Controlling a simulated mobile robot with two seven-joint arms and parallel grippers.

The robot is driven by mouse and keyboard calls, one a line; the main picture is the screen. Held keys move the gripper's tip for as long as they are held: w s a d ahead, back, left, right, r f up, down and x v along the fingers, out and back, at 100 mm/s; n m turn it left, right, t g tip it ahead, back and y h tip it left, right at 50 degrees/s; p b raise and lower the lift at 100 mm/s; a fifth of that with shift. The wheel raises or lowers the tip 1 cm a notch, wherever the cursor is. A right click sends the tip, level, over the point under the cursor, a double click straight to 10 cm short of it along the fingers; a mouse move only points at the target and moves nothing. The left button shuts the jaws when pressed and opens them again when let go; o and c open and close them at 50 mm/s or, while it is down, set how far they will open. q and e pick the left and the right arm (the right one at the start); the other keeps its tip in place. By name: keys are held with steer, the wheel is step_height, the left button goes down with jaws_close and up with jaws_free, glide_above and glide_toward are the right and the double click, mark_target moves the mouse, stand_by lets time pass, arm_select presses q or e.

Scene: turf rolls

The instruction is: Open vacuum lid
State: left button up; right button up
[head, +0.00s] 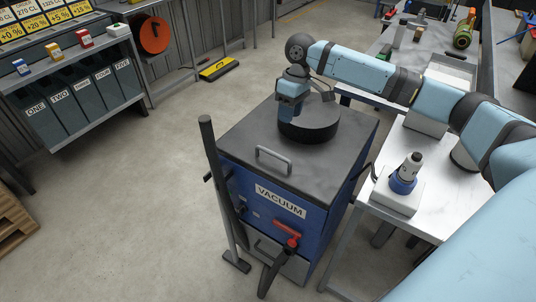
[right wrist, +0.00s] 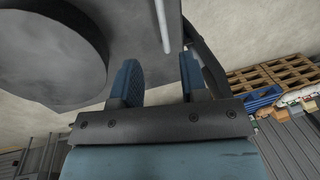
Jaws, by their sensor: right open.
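The vacuum (head: 265,225) is a blue box labelled VACUUM, with a flat dark grey lid (head: 235,150) lying closed on top. A light metal handle (head: 273,161) stands near the lid's front edge. A round black disc (head: 312,124) sits on the lid towards the back. My right gripper (head: 287,112) is above the lid, beside the disc and behind the handle. In the right wrist view, my right gripper (right wrist: 158,78) is open with nothing between its blue fingers. The handle (right wrist: 162,27) shows there as a pale bar beyond the fingertips, apart from them. My left gripper is out of view.
A dark upright post (head: 219,180) stands at the vacuum's left front, and a red lever (head: 287,240) is on its front. A white table (head: 400,225) with a blue-and-grey device (head: 404,180) stands close on the right. Open floor lies to the left.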

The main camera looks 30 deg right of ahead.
steer(key=f, duration=0.4)
steer(key=a+f, duration=0.1)
steer(key=f, duration=0.4)
steer(key=s+a+f, duration=0.1)
steer(key=f, duration=0.3)
steer(key=shift+s+a+f+b, duration=0.15)
steer(key=shift+a+b, duration=0.1)
steer(key=shift+b, duration=0.15)
jaws_close()
